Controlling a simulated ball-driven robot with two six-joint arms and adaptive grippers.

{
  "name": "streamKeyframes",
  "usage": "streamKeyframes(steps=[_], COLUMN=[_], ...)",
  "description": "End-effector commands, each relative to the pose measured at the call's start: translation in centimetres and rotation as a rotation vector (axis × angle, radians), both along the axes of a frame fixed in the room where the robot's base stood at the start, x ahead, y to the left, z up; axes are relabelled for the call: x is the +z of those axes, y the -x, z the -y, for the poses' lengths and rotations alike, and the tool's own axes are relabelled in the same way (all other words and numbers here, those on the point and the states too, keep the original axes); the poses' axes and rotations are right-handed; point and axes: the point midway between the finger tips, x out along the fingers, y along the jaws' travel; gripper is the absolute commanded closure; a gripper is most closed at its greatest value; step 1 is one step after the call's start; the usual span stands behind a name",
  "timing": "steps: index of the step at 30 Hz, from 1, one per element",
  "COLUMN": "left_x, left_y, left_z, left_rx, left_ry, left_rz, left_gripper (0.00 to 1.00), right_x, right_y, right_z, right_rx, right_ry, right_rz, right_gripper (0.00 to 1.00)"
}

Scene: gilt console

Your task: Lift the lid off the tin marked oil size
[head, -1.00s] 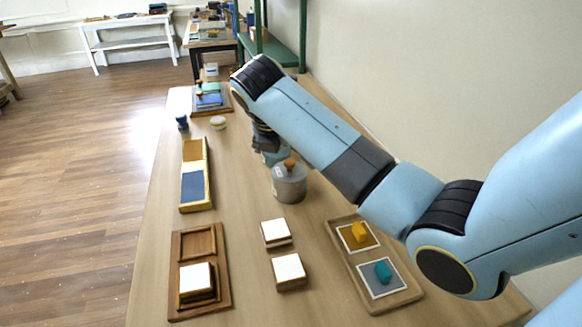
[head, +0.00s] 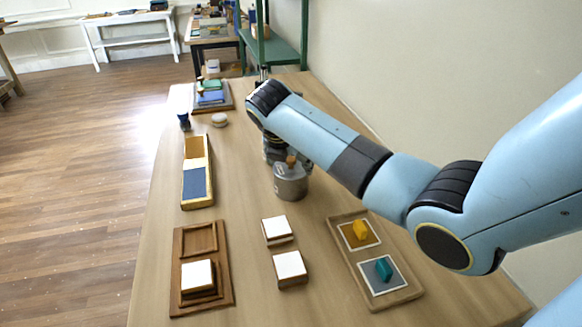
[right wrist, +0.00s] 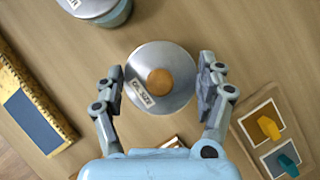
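The tin marked oil size (right wrist: 175,98) is grey and round, with a wooden knob (right wrist: 159,81) on its lid. Its label (right wrist: 143,92) reads "OIL SIZE" in the right wrist view. In the head view the tin (head: 291,182) stands on the table, its lid on. My right gripper (right wrist: 161,68) is open, with one finger on each side of the lid and visible gaps to both. In the head view the right gripper (head: 275,150) is at the tin's far side, partly hidden by my arm. My left gripper is out of view.
A second lidded tin (right wrist: 118,14), teal, stands close by. A tray with yellow and teal blocks (head: 335,228) is at right. White-topped blocks (head: 277,230) stand in front of the tin. A long wooden box (head: 209,175) and a brown tray (head: 179,262) are at left.

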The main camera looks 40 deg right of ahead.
Motion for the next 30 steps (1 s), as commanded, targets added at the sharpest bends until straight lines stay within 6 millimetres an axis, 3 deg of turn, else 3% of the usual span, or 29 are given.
streamKeyframes(steps=[1, 10, 19, 20, 23, 27, 30], left_x=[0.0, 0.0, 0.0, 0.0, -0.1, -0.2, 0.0], left_y=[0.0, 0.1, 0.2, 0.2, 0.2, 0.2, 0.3], left_z=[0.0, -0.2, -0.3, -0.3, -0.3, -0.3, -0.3], left_rx=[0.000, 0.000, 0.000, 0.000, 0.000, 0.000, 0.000], left_ry=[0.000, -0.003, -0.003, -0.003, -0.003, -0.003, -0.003], left_rz=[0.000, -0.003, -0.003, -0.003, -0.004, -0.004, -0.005], left_gripper=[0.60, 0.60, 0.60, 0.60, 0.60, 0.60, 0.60], right_x=[0.0, 0.0, 0.2, 0.4, 1.3, 4.0, 5.3], right_y=[0.0, 0.0, 0.0, 0.0, -0.1, -0.2, 2.1], right_z=[0.0, -0.1, -0.1, -0.1, 0.0, 0.0, -0.1], right_rx=[0.000, 0.000, 0.000, 0.000, 0.001, 0.000, 0.001], right_ry=[0.000, -0.001, -0.002, -0.002, -0.001, 0.000, 0.002], right_rz=[0.001, 0.000, 0.000, 0.001, 0.003, 0.007, 0.000], right_gripper=[0.37, 0.74, 0.74, 0.79, 0.79, 0.79, 0.80])
